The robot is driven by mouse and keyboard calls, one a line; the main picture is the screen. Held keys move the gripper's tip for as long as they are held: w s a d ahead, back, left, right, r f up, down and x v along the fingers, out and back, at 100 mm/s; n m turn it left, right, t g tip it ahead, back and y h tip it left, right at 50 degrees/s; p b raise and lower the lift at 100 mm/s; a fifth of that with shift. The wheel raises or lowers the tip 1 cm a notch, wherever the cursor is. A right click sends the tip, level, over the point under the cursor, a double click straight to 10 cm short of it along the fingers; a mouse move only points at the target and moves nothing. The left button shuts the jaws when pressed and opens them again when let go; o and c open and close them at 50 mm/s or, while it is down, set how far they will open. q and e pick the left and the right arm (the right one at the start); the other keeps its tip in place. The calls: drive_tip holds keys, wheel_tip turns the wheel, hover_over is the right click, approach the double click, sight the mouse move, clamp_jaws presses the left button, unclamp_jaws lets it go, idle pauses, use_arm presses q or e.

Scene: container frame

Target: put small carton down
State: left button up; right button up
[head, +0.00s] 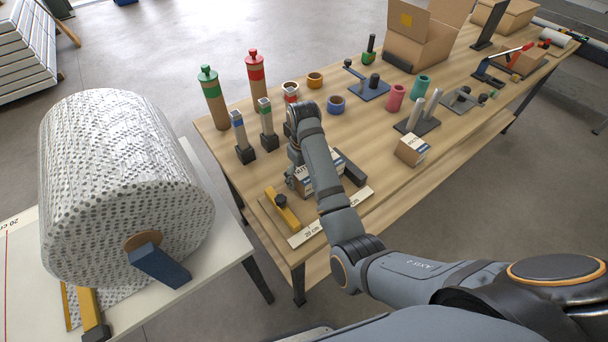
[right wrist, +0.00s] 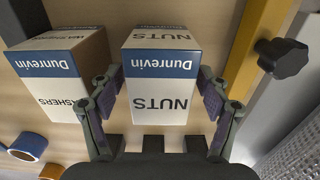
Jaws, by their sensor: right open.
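In the right wrist view a small carton marked NUTS (right wrist: 163,75), white with a blue Dunrevin band, stands between the fingers of my right gripper (right wrist: 161,76). The fingers are spread, one on each side of it; whether they touch it is unclear. A second carton, marked WASHERS (right wrist: 72,85), stands close to its left. In the head view the NUTS carton (head: 302,184) is on the low board at the table's near end, partly covered by my right arm. My right gripper (head: 294,160) is mostly hidden there. My left gripper is not in view.
A yellow bar with a black knob (head: 282,208) and a dark block (head: 350,168) flank the cartons. A ruler strip (head: 330,216) lies in front. Tape rolls, spools and another carton (head: 412,150) stand farther along the table. A bubble-wrap roll (head: 120,190) is at left.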

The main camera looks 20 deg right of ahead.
drive_tip(key=shift+r, duration=0.15)
wheel_tip(320, 180, up, 4)
drive_tip(key=shift+r+p, duration=0.1)
drive_tip(key=shift+p, duration=0.5)
wheel_tip(320, 180, up, 8)
drive_tip(key=p, duration=0.8)
